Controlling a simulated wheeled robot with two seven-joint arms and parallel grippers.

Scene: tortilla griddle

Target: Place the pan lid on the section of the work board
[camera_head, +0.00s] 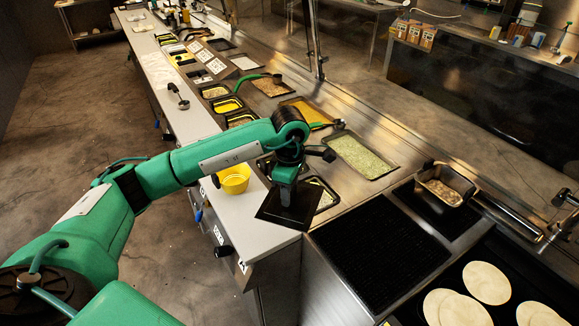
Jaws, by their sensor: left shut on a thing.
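My left gripper (287,196) is shut on the dark, square pan lid (291,217), gripping it from above. The lid is over the near end of the pale work board (238,218), close to its corner beside the griddle. I cannot tell whether the lid touches the board or hangs just above it. The gripper's fingertips are partly hidden against the dark lid. My right gripper is not in view.
A yellow bowl (234,179) stands on the board just left of the lid. Food trays, including one of shredded greens (358,154), line the counter behind. A black grill plate (378,252), a metal pan (444,187) and several tortillas (487,282) are at right.

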